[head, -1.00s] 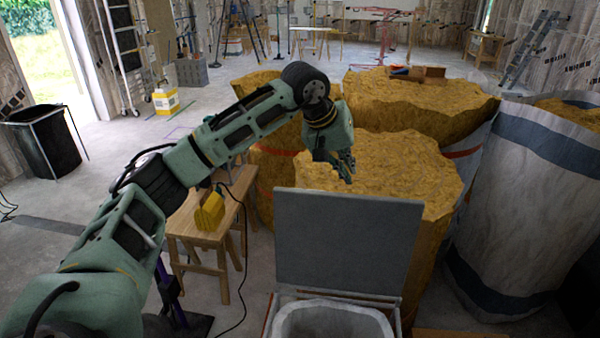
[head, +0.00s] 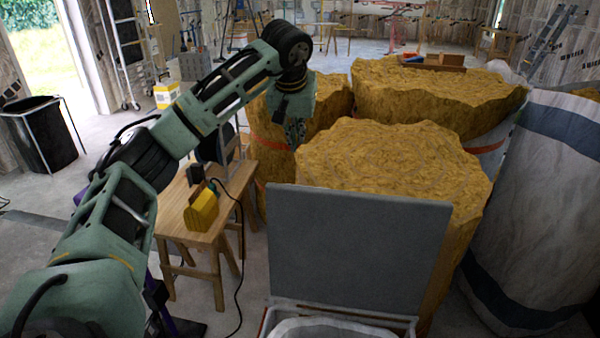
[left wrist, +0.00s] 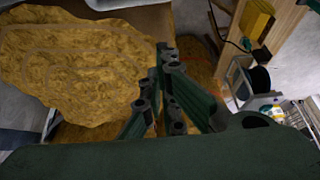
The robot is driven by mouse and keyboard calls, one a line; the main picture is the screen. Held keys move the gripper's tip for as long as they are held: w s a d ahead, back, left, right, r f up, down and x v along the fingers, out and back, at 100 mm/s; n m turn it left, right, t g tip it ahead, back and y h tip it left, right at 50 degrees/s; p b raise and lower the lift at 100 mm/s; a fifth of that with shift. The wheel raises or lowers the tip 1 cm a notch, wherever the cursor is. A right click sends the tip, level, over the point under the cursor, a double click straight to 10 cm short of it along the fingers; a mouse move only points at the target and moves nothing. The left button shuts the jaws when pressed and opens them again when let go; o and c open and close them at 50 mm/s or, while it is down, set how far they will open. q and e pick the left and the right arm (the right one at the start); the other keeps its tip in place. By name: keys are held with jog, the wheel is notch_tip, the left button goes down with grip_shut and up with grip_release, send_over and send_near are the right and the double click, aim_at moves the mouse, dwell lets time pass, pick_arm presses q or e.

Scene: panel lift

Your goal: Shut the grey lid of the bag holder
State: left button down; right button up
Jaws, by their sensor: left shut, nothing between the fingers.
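The grey lid (head: 357,245) of the bag holder stands open and nearly upright at the lower middle of the head view. The bag holder (head: 400,325) is below it, cut off by the frame's bottom edge, with a pale bag (head: 325,329) inside its rim. My left gripper (head: 296,135) is above and beyond the lid's upper left corner, pointing down, apart from the lid. It is shut and empty; its closed fingers also show in the left wrist view (left wrist: 165,52). My right gripper is not in view.
Tall bags of yellow-brown material (head: 395,165) stand close behind the lid. A large white bag with blue bands (head: 540,200) is at the right. A wooden stool (head: 185,213) with a yellow object (head: 202,208) stands left of the lid.

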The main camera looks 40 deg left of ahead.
pick_arm(q)
notch_tip(320, 180, down, 10)
jog(key=p, duration=0.4)
jog(key=shift+w+a, duration=0.15)
jog(key=shift+w, duration=0.05)
dwell(0.4)
jog(key=shift+a, duration=0.1)
